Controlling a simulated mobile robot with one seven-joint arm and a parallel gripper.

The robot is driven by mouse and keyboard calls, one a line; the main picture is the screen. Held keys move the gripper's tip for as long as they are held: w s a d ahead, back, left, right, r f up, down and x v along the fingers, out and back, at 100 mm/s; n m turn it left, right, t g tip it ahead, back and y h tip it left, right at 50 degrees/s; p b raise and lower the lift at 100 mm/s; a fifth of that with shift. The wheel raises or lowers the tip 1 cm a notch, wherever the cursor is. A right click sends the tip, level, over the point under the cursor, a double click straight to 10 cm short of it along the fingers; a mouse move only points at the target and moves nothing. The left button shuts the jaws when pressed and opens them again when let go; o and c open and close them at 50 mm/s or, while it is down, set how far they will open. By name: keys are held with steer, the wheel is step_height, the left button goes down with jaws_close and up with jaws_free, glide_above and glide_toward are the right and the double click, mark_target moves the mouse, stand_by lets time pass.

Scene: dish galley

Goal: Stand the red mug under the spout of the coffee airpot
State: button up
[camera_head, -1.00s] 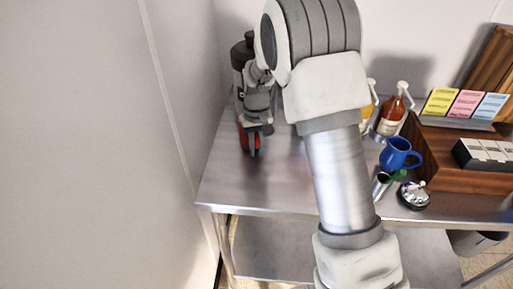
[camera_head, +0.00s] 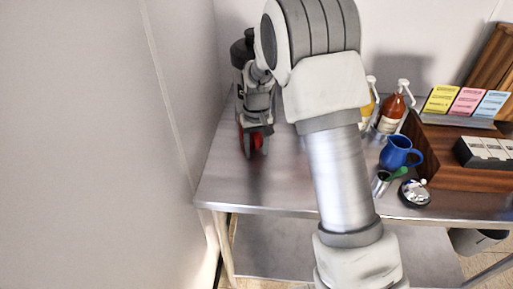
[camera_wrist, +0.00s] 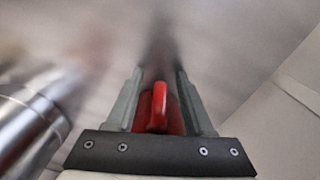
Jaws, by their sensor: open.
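The red mug (camera_head: 257,141) stands near the left side of the steel table, mostly hidden by my gripper (camera_head: 255,148). In the wrist view the red mug's handle (camera_wrist: 160,108) points up between the fingers of my gripper (camera_wrist: 158,85). The fingers are apart, one on each side of it, and whether they touch it is unclear. The coffee airpot (camera_head: 240,50) is behind my wrist, with its dark top showing. Its steel body (camera_wrist: 25,118) seems to be at the left of the wrist view. The spout is hidden, so I cannot tell whether the mug is under it.
A wall (camera_head: 110,140) stands close to the table's left edge. The table's front left (camera_head: 260,190) is clear.

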step_height(320, 180, up, 17)
steer(key=p, duration=0.2)
steer(key=s+d+r+t, duration=0.1)
steer(key=s+d+r, duration=0.2)
steer(key=s+r, duration=0.3)
steer(key=s+d+m+t, duration=0.1)
steer(key=s+d+t, duration=0.1)
steer(key=s, duration=0.9)
steer(key=s+d+t, duration=0.2)
steer(key=s+d, duration=0.1)
steer(key=s, duration=0.8)
steer(key=shift+d+r+m+t, duration=0.3)
steer(key=shift+r+m, duration=0.05)
steer(key=shift+m, duration=0.05)
